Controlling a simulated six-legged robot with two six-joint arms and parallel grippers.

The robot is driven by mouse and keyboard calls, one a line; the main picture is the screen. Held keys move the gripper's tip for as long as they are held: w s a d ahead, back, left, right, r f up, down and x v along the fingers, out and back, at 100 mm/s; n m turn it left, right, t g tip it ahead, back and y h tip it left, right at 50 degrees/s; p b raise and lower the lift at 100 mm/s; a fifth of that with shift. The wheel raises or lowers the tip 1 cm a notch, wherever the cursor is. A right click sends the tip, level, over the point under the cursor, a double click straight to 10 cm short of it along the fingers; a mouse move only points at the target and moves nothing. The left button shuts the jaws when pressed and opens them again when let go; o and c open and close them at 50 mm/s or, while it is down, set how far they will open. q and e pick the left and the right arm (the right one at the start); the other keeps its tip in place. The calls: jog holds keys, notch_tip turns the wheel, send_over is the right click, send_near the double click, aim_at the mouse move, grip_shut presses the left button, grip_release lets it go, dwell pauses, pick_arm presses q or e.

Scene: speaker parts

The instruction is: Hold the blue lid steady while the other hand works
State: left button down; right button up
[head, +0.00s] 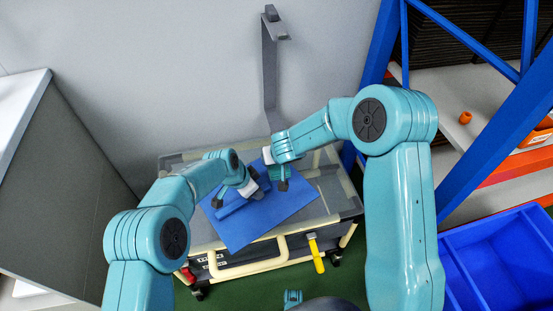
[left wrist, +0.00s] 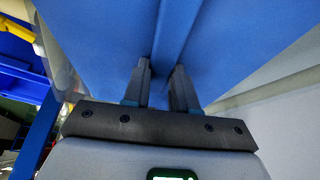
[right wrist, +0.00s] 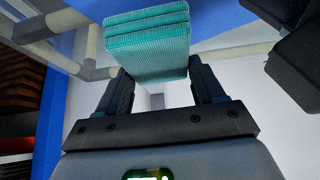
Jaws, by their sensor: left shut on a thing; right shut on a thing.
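The blue lid (head: 275,222) is a flat blue panel lying tilted across the top of a cart, with a raised blue ridge (head: 236,203) on its left part. My left gripper (head: 255,184) is at this ridge. In the left wrist view its fingers (left wrist: 159,76) are shut on the ridge (left wrist: 176,35), with blue surface on both sides. My right gripper (right wrist: 160,72) is shut on a teal, mesh-textured layered block (right wrist: 155,48). In the head view this block (head: 282,173) shows over the far edge of the lid, partly hidden by the gripper.
The cart (head: 335,192) has a pale frame. A yellow-handled tool (head: 316,255) hangs at its front. A grey bracket post (head: 269,70) stands behind it. Blue bins (head: 500,262) and a blue rack (head: 500,130) are at the right, a grey cabinet (head: 75,165) at the left.

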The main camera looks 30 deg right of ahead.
pick_arm(q)
jog(key=shift+a+f, duration=0.1)
jog(key=c, duration=0.8)
grip_release()
jog(key=v, duration=1.2)
pick_arm(e)
jog(key=shift+s+f, duration=0.1)
